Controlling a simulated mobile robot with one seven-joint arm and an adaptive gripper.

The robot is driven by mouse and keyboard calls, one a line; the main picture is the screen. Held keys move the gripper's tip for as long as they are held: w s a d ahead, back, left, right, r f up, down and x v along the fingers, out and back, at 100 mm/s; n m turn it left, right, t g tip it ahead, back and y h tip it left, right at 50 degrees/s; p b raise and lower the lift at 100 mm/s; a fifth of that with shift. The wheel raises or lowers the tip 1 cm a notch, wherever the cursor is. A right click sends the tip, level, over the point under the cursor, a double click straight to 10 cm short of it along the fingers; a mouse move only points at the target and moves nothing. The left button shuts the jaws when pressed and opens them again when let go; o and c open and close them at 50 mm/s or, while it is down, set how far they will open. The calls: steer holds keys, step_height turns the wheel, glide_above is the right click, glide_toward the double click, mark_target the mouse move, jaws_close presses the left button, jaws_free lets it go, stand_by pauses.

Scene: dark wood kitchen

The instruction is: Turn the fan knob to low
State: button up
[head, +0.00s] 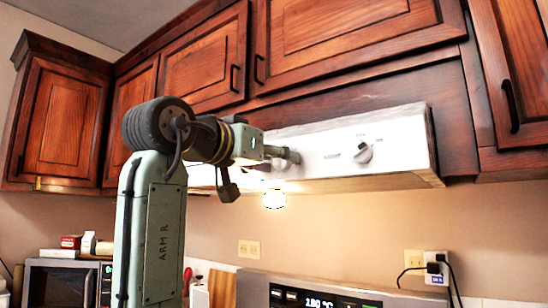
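The white range hood (400,142) hangs under the dark wood cabinets. A grey knob (363,153) is on the right part of its front face, with small dark labels around it that are too small to read. My arm reaches in from the left, and my gripper (295,157) is at the hood's front face, left of this knob and apart from it. A small rounded pale shape (279,164) shows by the gripper, perhaps a second knob, mostly hidden. I cannot tell whether the fingers touch it or are open or shut.
A lit bulb (273,199) glows under the hood. A stove panel with a display (320,300) is below. A microwave (60,285) stands at lower left. An outlet with plugged cords (436,267) is at lower right. The space before the hood's right end is clear.

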jaws_close()
stand_by(0.3)
steer(key=shift+m, duration=0.3)
steer(key=shift+s+d+m, duration=0.1)
steer(key=shift+m, duration=4.4)
steer(key=shift+o, duration=0.2)
jaws_free()
steer(key=shift+s, duration=0.1)
